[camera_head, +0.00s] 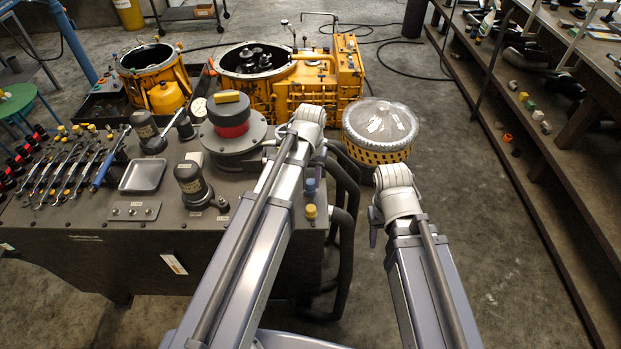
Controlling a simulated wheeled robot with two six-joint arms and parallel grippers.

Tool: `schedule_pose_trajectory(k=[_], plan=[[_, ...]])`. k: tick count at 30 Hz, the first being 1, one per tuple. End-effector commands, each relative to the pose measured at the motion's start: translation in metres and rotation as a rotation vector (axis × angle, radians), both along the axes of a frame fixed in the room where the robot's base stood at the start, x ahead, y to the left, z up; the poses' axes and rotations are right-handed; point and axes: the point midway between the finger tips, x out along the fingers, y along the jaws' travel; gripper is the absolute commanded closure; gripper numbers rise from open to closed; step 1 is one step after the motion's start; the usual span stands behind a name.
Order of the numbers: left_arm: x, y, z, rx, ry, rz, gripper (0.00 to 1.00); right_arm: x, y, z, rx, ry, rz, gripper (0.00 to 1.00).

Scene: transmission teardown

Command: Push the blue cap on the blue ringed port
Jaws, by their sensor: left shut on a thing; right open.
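A small blue piece (310,187) shows at the right edge of the grey bench, just right of my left forearm. I cannot tell whether it is the blue cap or the blue ringed port. A yellow-topped piece (310,211) stands in front of it. My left wrist (308,117) is over the bench's right side. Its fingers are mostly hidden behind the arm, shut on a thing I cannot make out. My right gripper (374,226) is open, mostly hidden behind its wrist, over the floor right of the bench. I see nothing in it.
The grey bench (90,262) holds wrenches, a metal tray (143,175), dark cylinders and a red-and-black flanged part (231,118). Dark hoses (347,200) hang at its right side. Beyond are yellow housings (318,85) and a round basket (380,130). Shelves line the right; floor between is clear.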

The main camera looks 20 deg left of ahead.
Motion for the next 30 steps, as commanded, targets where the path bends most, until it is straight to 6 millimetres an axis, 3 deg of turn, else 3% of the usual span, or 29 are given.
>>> schedule_pose_trajectory(k=[29, 30], plan=[[0.0000, 0.0001, -0.0099, 0.000, 0.000, 0.000, 1.00, 0.0000, 0.0000, -0.0099, 0.000, 0.000, 0.000, 0.50], [0.0000, 0.0001, -0.0099, 0.000, 0.000, 0.000, 0.62, 0.0000, 0.0000, -0.0099, 0.000, 0.000, 0.000, 0.50]])
